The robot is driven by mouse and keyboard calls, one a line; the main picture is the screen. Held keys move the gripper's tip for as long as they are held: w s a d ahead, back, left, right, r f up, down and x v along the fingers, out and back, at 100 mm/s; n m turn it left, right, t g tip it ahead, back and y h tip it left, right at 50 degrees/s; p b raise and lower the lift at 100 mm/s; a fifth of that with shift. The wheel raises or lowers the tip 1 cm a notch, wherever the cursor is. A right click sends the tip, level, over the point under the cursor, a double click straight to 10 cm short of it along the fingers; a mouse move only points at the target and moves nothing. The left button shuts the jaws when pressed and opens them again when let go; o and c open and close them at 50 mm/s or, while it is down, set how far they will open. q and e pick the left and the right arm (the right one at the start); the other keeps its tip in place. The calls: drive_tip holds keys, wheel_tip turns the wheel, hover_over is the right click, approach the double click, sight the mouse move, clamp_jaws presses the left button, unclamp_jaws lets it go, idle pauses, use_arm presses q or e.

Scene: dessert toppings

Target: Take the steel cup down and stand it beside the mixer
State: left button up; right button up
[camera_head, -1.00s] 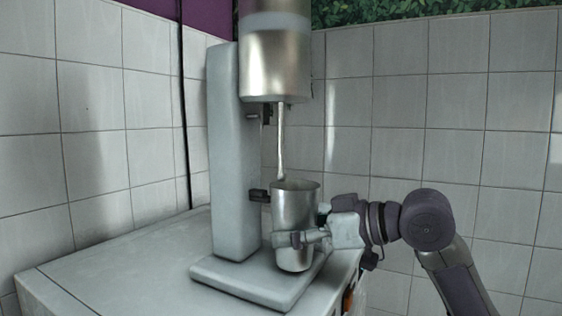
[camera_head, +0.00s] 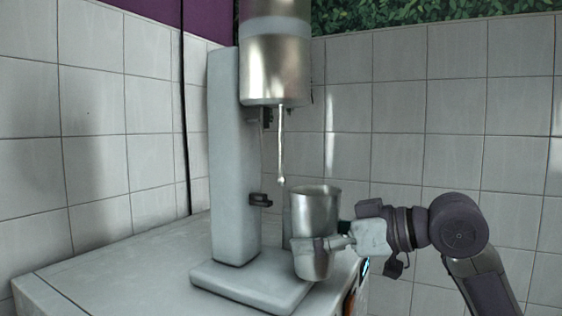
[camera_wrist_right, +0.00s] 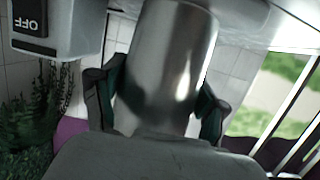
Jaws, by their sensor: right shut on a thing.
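The steel cup (camera_head: 313,208) is upright, to the right of the mixer's (camera_head: 232,160) column and clear of its thin whisk rod. My right gripper (camera_head: 325,243) is shut around the cup from the right side. The cup's bottom overlaps the right edge of the mixer's base in the head view; I cannot tell how high it is above it. In the right wrist view the cup (camera_wrist_right: 166,65) fills the middle between the two dark finger pads. My left gripper is in neither view.
The mixer stands on a pale counter (camera_head: 110,272), which has free room left of the mixer's base. A small dark bracket (camera_head: 260,200) sticks out from the column. A tiled wall (camera_head: 400,120) is behind. In the wrist view a box marked OFF (camera_wrist_right: 60,30) is at upper left.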

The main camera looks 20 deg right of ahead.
drive_tip(key=s+d+b, duration=0.3)
drive_tip(key=s+d, duration=0.3)
drive_tip(key=shift+s+r+b, duration=0.25)
drive_tip(key=shift+s+b, duration=0.05)
drive_tip(key=shift+s, duration=0.1)
idle(0.7)
idle(0.6)
